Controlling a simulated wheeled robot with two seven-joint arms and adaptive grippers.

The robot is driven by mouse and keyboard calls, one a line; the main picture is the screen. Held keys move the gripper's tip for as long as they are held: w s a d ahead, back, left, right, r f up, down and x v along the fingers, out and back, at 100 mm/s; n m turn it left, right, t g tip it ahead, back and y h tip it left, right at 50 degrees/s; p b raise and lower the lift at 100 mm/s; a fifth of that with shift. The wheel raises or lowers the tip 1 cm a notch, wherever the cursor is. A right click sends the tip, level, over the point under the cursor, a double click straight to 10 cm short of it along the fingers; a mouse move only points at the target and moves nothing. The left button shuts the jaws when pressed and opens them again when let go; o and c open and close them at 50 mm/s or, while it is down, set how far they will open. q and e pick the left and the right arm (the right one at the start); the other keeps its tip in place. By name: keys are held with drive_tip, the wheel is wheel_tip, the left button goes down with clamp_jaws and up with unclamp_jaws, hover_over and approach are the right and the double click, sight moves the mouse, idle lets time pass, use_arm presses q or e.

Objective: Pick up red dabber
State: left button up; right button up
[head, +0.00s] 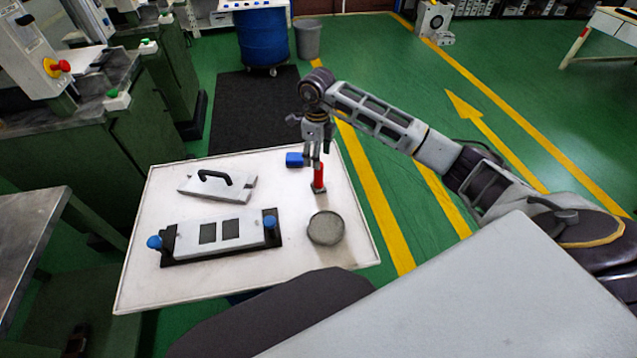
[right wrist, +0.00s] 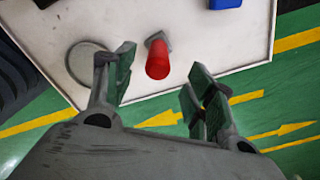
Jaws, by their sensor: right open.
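The red dabber (head: 318,177) stands upright on the white table (head: 140,275), near its right edge. It also shows in the right wrist view (right wrist: 158,60), seen from above with its red top toward the camera. My right gripper (head: 317,152) is just above the dabber in the head view. In the right wrist view my right gripper (right wrist: 160,88) is open, with its two fingers apart and the dabber between and a little beyond them. Nothing is held. My left gripper is not in view.
A round grey dish (head: 326,228) stands close in front of the dabber. A small blue block (head: 295,160) lies behind it to the left. A grey plate with a black handle (head: 217,184) and a mould with blue knobs (head: 220,234) lie further left.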

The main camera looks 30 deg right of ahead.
sight(319, 176)
drive_tip(key=shift+f, duration=2.4)
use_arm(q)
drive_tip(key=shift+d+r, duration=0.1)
use_arm(e)
drive_tip(key=shift+f, duration=0.1)
drive_tip(key=shift+s+d+f+p, duration=0.1)
drive_tip(key=shift+s+f+p, duration=0.1)
drive_tip(key=shift+f, duration=0.7)
drive_tip(key=shift+s+d+f+p, duration=0.1)
drive_tip(key=shift+f+p, duration=0.1)
drive_tip(key=shift+f, duration=0.65)
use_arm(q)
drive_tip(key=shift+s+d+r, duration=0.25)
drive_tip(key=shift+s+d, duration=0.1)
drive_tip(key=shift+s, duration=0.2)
use_arm(e)
drive_tip(key=shift+f, duration=0.75)
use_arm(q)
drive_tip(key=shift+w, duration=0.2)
use_arm(e)
drive_tip(key=c, duration=1.1)
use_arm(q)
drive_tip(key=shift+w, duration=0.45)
use_arm(e)
drive_tip(key=shift+c, duration=0.3)
